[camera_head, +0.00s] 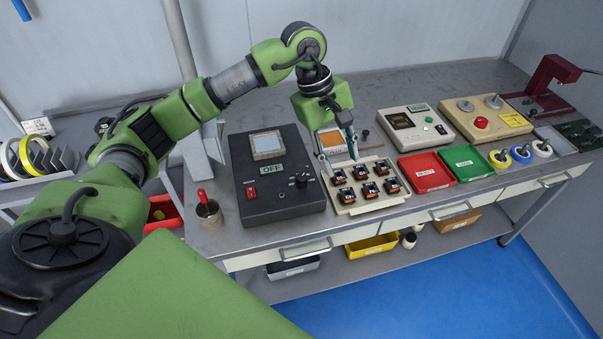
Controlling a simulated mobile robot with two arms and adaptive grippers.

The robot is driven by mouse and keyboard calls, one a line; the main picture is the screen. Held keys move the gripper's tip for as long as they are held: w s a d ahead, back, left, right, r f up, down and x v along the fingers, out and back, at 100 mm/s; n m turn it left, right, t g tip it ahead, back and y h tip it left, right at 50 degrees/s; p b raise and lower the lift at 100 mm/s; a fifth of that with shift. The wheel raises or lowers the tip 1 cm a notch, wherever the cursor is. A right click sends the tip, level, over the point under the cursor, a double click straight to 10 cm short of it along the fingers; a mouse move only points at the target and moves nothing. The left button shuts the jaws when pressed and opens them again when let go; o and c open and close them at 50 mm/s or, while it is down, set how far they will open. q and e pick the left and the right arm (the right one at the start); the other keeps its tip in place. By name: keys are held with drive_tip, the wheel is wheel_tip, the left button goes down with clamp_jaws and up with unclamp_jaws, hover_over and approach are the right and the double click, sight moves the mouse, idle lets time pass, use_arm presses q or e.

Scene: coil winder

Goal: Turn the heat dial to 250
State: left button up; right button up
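The heat dial (301,179) is a small black knob on the front right of a black box (270,206). The box also has a pale square plate, a small display reading OFF (272,174) and a red switch (251,191). The dial's scale and pointer are too small to read. My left gripper (341,164) hangs to the right of the box, over the back edge of a cream tray. Its fingers look spread with nothing between them, and it is apart from the dial. My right gripper is not in view.
The cream tray (347,208) holds several small black and orange parts. Red (426,172) and green (466,162) bins stand to its right. A cup (209,212) with a red-handled tool is left of the box. Cream devices (415,128) stand behind.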

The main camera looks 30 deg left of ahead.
sight(302, 177)
use_arm(q)
drive_tip(key=a+r+y, duration=0.2)
drive_tip(key=a+y, duration=0.1)
drive_tip(key=a, duration=0.7)
wheel_tip(302, 177, down, 14)
drive_tip(key=p, duration=0.3)
drive_tip(key=shift+s+d+r, duration=0.1)
drive_tip(key=shift+d+r, duration=0.05)
drive_tip(key=shift+r, duration=0.05)
clamp_jaws()
